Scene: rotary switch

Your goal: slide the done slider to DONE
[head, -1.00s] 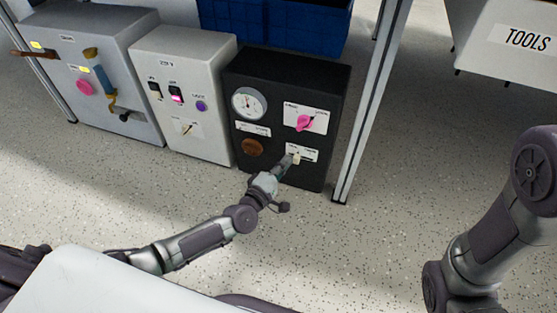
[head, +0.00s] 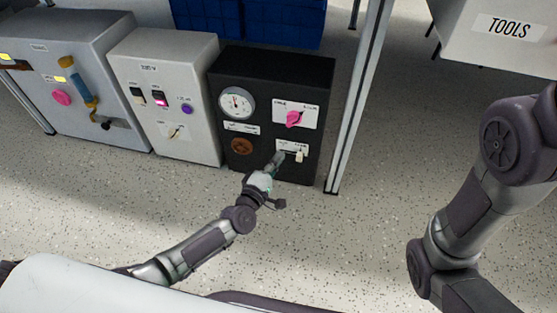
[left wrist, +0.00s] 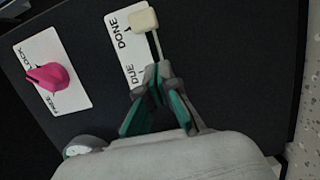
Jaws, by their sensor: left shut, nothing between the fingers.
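The done slider is a cream knob (head: 299,156) on a white plate low on the black box (head: 262,175). In the left wrist view the knob (left wrist: 144,20) stands at the end of its slot beside the word DONE, away from the DUE end. My left gripper (head: 281,157) is shut and empty, its tips over the plate to the left of the knob. In the left wrist view the shut tips (left wrist: 158,70) are near DUE, with a visible gap to the knob. My right gripper is out of view; only part of that arm shows.
A pink rotary knob (head: 293,119), a gauge (head: 237,103) and a brown round knob (head: 242,146) are on the same box. A white box (head: 168,60) and a grey box (head: 70,50) stand to its left. A metal post (head: 357,100) rises on the right.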

